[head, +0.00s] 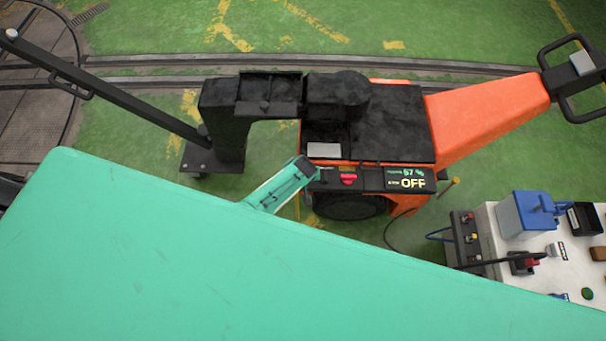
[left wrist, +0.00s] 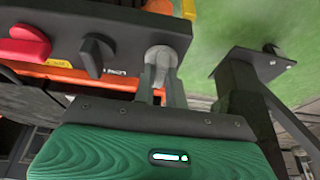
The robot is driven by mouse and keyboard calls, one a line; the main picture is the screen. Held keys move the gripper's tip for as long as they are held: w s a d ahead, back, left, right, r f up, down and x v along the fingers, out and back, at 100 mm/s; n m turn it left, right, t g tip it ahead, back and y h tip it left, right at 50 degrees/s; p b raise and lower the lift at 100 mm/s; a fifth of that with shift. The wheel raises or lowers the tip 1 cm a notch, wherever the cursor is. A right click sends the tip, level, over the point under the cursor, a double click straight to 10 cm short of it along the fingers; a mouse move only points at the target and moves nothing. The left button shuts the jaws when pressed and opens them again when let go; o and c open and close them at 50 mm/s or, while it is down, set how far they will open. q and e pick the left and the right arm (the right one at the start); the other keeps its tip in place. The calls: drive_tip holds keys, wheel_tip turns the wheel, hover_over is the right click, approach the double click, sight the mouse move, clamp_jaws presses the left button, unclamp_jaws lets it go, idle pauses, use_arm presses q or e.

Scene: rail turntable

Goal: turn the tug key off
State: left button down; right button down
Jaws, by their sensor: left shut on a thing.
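The orange tug (head: 480,120) with a black top stands at the middle right of the head view. Its dark control panel (head: 375,180) has a display reading "57 %" and "OFF". My left gripper (head: 314,171) is at the panel's left end. In the left wrist view the grey key (left wrist: 160,58) sits at the panel's end, between my left gripper's fingers (left wrist: 160,78), which are shut on it. A black knob (left wrist: 95,55) and a red button (left wrist: 25,43) are beside it on the panel. My right gripper is not in view.
A black post (head: 225,120) with a long bar (head: 110,90) stands left of the tug. A white workbench (head: 510,250) with a blue box (head: 525,215) is at the right. Rails (head: 150,62) cross the green floor behind. My teal body hides the foreground.

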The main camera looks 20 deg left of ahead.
use_arm(q)
drive_tip(key=shift+w+r, duration=0.1)
drive_tip(key=shift+w, duration=0.05)
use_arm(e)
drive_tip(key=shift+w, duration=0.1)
use_arm(q)
drive_tip(key=c, duration=1.6)
unclamp_jaws()
drive_tip(key=shift+o, duration=0.8)
